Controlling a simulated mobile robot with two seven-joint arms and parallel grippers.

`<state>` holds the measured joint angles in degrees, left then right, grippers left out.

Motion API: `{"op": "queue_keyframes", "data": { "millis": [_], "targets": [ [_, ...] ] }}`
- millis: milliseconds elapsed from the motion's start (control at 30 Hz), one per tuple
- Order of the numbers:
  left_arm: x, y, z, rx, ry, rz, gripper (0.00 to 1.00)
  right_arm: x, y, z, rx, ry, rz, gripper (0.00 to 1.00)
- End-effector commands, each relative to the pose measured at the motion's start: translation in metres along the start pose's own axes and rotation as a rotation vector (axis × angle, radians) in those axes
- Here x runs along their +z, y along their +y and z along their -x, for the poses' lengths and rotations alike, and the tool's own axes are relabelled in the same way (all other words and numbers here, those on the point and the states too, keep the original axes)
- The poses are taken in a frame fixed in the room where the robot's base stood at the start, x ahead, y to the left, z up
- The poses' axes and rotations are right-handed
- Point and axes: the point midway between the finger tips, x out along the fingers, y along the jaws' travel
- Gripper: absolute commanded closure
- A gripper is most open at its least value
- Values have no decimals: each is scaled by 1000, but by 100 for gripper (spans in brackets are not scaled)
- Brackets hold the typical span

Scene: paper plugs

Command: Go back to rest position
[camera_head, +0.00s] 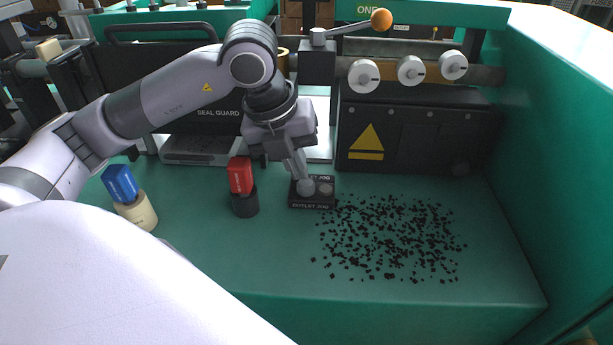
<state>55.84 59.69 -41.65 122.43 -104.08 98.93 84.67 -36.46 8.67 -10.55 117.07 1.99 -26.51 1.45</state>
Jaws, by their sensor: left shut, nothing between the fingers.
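My left arm comes in from the left and bends down over the green bench. My left gripper (301,178) is shut and empty, with its fingertips at the small black block labelled "OUTLET JOG" (312,204). The fingertips overlap a round grey button on this block; I cannot tell whether they touch it. A second round button (326,188) shows beside them. My right gripper is not in view.
A red-topped black piece (241,187) and a blue-topped cream piece (130,195) stand left of the gripper. Black paper bits (390,240) lie scattered on the right. Behind stands a dark machine (415,130) with white knobs and an orange-ball lever (381,19). A green wall (560,130) bounds the right.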

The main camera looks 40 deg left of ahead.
Motion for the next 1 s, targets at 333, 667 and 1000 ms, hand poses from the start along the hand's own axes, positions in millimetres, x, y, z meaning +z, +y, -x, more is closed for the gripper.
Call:
{"op": "queue_keyframes", "data": {
  "millis": [333, 667, 1000],
  "targets": [
    [4, -4, 19, 0, -1, 1, 100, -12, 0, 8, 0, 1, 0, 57],
    [4, -4, 19, 0, -2, 1, 100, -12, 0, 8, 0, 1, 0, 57],
    [11, -14, 59, 0, -3, 1, 100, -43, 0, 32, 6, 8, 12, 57]
  ]
}}
